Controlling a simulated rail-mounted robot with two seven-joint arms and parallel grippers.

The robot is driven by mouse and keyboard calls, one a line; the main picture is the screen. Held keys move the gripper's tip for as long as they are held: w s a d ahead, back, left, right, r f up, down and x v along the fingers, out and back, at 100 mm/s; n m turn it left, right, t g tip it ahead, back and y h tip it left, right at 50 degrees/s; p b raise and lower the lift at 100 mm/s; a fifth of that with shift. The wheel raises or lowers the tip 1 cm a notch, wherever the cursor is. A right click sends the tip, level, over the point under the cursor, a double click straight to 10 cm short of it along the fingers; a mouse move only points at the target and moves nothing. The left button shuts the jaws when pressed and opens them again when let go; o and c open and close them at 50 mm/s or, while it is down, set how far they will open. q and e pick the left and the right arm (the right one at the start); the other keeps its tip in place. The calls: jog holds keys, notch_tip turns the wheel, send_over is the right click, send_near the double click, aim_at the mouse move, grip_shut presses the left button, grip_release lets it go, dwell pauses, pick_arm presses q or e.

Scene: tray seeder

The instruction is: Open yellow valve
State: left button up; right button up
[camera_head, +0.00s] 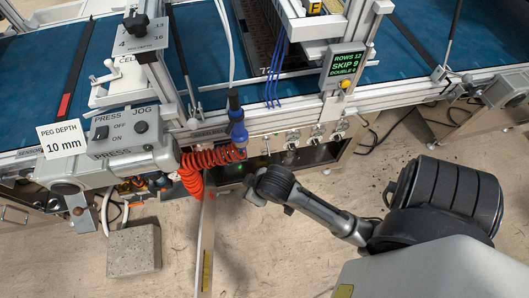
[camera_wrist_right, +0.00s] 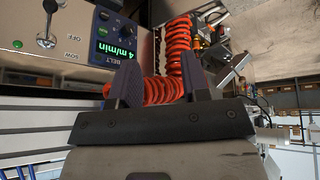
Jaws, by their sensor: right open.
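I cannot make out a yellow valve for certain. A small yellow-orange part (camera_head: 138,181) shows among the fittings under the press box in the head view, too small to identify. A small yellow part (camera_wrist_right: 212,18) also shows beside the hose in the right wrist view. My right gripper (camera_head: 252,194) is in front of the machine's lower panel, right of the red coiled hose (camera_head: 193,170). In the right wrist view its jaws (camera_wrist_right: 159,82) are apart, and the coiled hose (camera_wrist_right: 178,52) shows beyond and between them. No held object shows. My left gripper is not in view.
The press box (camera_head: 130,138) with switches is at the left. A belt control panel (camera_wrist_right: 112,42) is close to the jaws at upper left in the wrist view. A concrete block (camera_head: 134,251) stands on the floor (camera_head: 255,265), which has open room around it.

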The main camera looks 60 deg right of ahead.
jog(key=w+d+f+m+t+b, duration=0.1)
jog(key=w+d+f+m+b, duration=0.35)
jog(key=f, duration=0.85)
jog(key=w+d+f+m+t+b, duration=0.2)
jog(key=w+d+f+m+b, duration=0.25)
jog(key=f, duration=0.75)
jog(key=w+d+f+m+t+b, duration=0.1)
jog(key=w+d+f+m+b, duration=0.35)
jog(key=f, duration=0.85)
jog(key=s+d+r+m+t+h+p, duration=0.1)
jog(key=s+d+m+h, duration=0.2)
jog(key=d+m+h, duration=0.3)
jog(key=s+d+r+m+t+h, duration=0.1)
jog(key=s+d+m+t+h, duration=0.1)
jog(key=s+d+m+h, duration=0.45)
pick_arm(q)
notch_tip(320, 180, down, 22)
jog(key=b, duration=0.6)
jog(key=shift+b, duration=0.3)
pick_arm(e)
jog(key=w+d+m, duration=0.2)
jog(key=w+d, duration=0.6)
jog(key=w, duration=0.4)
jog(key=shift+d+m, duration=0.3)
jog(key=shift+h, duration=0.25)
